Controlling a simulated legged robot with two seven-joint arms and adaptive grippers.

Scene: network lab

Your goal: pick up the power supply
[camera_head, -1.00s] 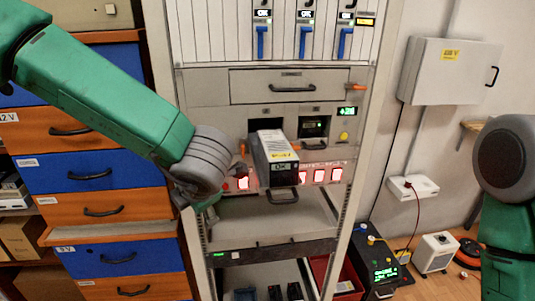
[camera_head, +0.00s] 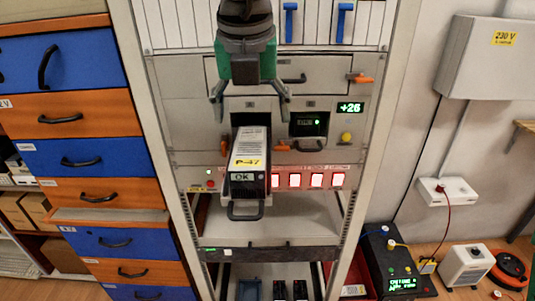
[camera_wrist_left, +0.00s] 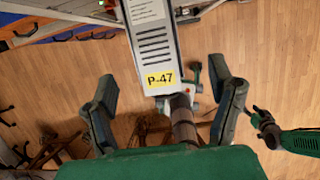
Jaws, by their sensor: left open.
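The power supply is a pale box (camera_head: 249,150) with a yellow P-47 label and a dark front marked OK. It juts out of a rack bay, with a black handle loop below its front. In the left wrist view the power supply (camera_wrist_left: 153,40) reaches in from the top, its label end just ahead of the gap between the fingers. My left gripper (camera_head: 251,106) is open and empty, above and behind the label end, fingers spread wider than the box. No contact shows. A green arm with a dark end, apparently my right gripper (camera_wrist_left: 262,120), shows small at the right in the wrist view.
The rack has a drawer (camera_head: 290,75) above, lit red switches (camera_head: 315,180) beside the box and an open shelf (camera_head: 300,218) below. Blue and orange drawers (camera_head: 70,160) stand left.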

